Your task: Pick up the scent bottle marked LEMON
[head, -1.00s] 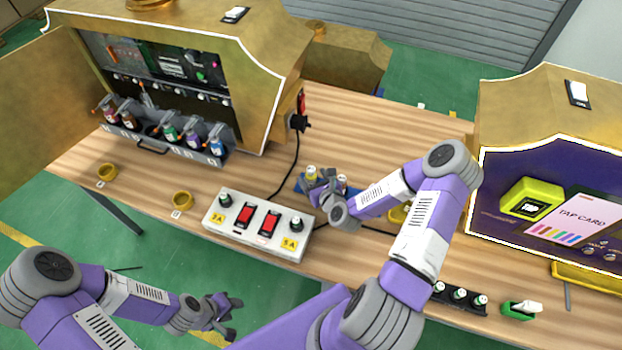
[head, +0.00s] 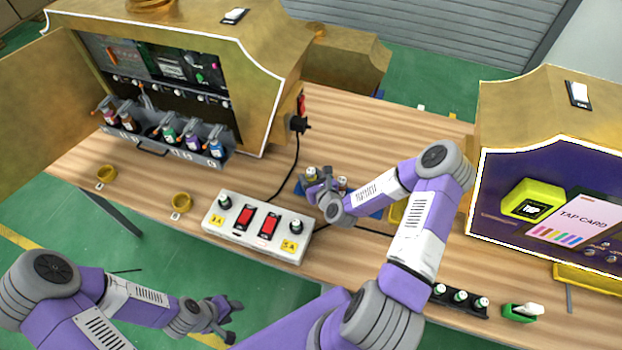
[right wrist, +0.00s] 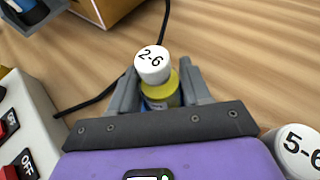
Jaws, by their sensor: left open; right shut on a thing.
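My right gripper (right wrist: 160,92) is shut around a small bottle (right wrist: 163,90) with a yellow collar and a white cap marked 2-6. Its front label is hidden by the gripper, so the word LEMON cannot be read. In the head view this bottle (head: 311,173) is at the left end of a blue holder (head: 376,214), and I cannot tell whether it is lifted. A second white-capped bottle (right wrist: 298,152), marked 5-6, stands to the right in the wrist view. My left gripper (head: 229,318) is open and empty, beyond the table's front edge.
A white switch box (head: 258,227) with red switches stands just left of the right gripper, and a black cable runs behind. A gold machine (head: 262,85) with a bottle rack is at the back left. A card-tap machine (head: 530,120) is at right. Two yellow rings lie on the table.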

